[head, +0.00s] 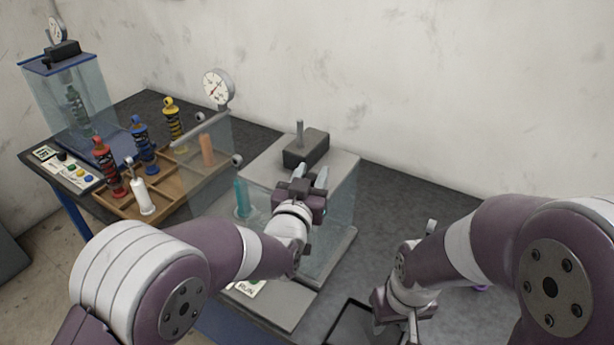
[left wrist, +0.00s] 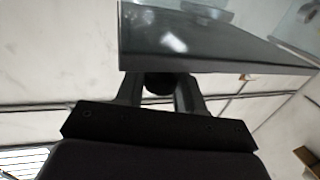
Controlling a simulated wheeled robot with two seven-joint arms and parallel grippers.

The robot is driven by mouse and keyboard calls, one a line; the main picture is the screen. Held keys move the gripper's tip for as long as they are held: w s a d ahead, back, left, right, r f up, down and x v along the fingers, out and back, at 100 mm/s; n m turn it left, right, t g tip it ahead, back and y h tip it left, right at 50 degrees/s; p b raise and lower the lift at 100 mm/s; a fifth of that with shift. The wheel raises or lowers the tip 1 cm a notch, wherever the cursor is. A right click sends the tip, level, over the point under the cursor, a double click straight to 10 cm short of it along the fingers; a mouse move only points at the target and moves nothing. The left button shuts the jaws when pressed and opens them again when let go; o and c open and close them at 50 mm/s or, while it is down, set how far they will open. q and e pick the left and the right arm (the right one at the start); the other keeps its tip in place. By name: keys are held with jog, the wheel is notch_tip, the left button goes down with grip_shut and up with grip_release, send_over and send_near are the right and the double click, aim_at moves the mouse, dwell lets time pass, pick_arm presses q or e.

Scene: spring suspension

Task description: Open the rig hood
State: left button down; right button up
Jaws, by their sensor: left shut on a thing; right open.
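The test rig (head: 345,165) stands on the bench in the middle of the head view, with a grey top and clear walls. A clear panel (head: 190,185) with round knobs stands upright at its left; I cannot tell whether it is the hood. My left gripper (head: 309,176) is at the rig's front upper edge. It is shut on a dark rounded piece, apparently a handle, which shows between the fingers in the left wrist view (left wrist: 158,83), just under a glossy panel edge. My right gripper (head: 396,316) is open and empty, low at the front right.
A wooden tray (head: 125,207) with red, blue, yellow and white shock absorbers stands left. A second clear-walled rig (head: 68,95) is behind it. A RUN label (head: 246,288) lies at the front. A black tray (head: 350,325) is beside my right gripper. The bench at right back is clear.

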pick_arm(q)
jog(key=c, duration=0.8)
grip_release()
jog(key=shift+a, duration=0.1)
jog(key=b+v, duration=0.2)
jog(key=v, duration=1)
jog(key=shift+s+a, duration=0.1)
jog(key=shift+s, duration=0.2)
